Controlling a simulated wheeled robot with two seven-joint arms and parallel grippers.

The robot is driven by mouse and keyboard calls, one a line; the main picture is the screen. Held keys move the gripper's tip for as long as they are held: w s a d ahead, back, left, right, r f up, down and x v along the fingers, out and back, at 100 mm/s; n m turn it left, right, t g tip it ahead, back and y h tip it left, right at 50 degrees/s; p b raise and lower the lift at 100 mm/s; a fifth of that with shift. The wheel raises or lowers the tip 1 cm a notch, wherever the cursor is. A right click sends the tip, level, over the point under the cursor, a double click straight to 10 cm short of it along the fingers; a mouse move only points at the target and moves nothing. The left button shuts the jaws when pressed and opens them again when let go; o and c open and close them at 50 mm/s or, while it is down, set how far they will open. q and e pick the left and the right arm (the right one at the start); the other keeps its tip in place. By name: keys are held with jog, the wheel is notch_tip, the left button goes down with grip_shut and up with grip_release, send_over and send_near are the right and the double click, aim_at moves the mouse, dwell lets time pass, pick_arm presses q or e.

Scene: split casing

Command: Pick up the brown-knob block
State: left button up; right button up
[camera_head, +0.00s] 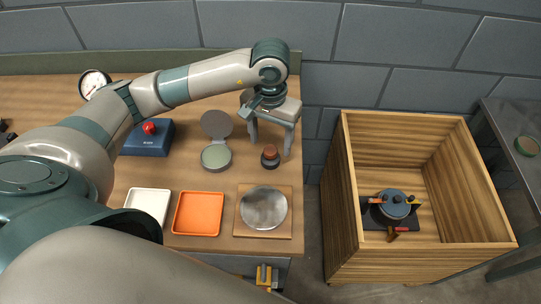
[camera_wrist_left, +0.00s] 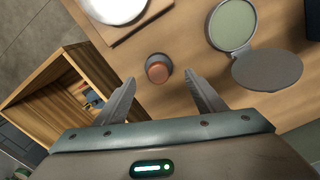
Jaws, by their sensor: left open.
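The brown-knob block (camera_head: 270,158) stands upright on the wooden table near its right edge, a dark round base with a reddish-brown knob on top. It also shows in the left wrist view (camera_wrist_left: 157,68), just beyond the fingertips. My left gripper (camera_head: 271,147) is open and empty. It points down over the block, with one finger on each side of it in the picture. In the left wrist view the two fingers (camera_wrist_left: 160,78) are spread, and the block appears between and slightly past their tips. I cannot tell whether they touch it. My right gripper is not in view.
An open round hinged case (camera_head: 216,157) lies left of the block. A metal disc (camera_head: 264,207) on a wooden board, an orange tray (camera_head: 198,213) and a white tray (camera_head: 148,204) lie in front. A blue red-button box (camera_head: 148,141) stands left. A deep wooden crate (camera_head: 345,220) stands right.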

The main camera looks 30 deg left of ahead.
aim_at(270, 150)
pick_arm(q)
jog(key=shift+s+d+f+p, duration=0.1)
jog(key=shift+s+f+p, duration=0.05)
jog(key=shift+f+p, duration=0.45)
jog(key=shift+s+d+f+p, duration=0.1)
jog(key=shift+s+f+p, duration=0.05)
jog(key=shift+f+p, duration=0.4)
jog(key=shift+a+f+p, duration=0.1)
jog(key=shift+f+p, duration=0.2)
jog(key=shift+f, duration=1.1)
jog(key=shift+w, duration=0.1)
jog(key=c, duration=1.4)
